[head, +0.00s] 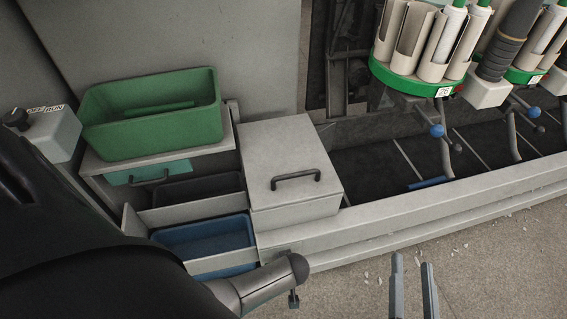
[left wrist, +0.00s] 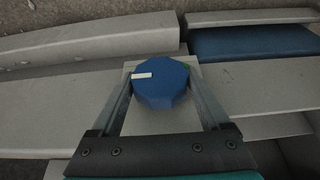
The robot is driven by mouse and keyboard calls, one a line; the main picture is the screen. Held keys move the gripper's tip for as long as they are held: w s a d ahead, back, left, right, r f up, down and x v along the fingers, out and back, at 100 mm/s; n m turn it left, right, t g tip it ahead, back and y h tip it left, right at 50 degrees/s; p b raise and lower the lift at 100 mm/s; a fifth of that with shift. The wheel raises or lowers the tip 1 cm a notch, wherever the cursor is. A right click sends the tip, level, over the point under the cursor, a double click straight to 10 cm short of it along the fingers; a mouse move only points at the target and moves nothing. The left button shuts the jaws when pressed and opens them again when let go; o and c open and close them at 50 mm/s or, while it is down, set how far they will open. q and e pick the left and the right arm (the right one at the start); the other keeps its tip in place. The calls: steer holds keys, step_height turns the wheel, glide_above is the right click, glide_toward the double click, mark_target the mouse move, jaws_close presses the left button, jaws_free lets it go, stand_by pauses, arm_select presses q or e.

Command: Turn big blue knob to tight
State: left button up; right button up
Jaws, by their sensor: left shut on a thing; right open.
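The big blue knob (left wrist: 162,84) shows in the left wrist view, on a pale grey block. A white bar on its face points left, and a small green mark shows at its upper right edge. My left gripper (left wrist: 160,78) has one finger on each side of the knob and is shut on it. In the head view my dark left arm covers the lower left, and I cannot make out the knob there. My right gripper (head: 414,288) is open and empty over the floor at the bottom right.
A green bin (head: 152,135) stands on a grey ledge above a blue bin (head: 207,238). A grey box with a black handle (head: 295,180) stands beside them. A small OFF/RUN switch box (head: 58,132) is at far left. Winding heads with white tubes (head: 440,45) are at upper right.

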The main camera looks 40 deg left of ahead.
arm_select(q)
steer(key=shift+d+f+m+g+y, duration=0.1)
steer(key=shift+m+g+y, duration=0.2)
steer(key=shift+g+y, duration=0.55)
steer(key=shift+w+g, duration=0.1)
steer(key=shift+g, duration=0.25)
steer(key=shift+d, duration=0.1)
stand_by(0.5)
steer(key=o, duration=1.2)
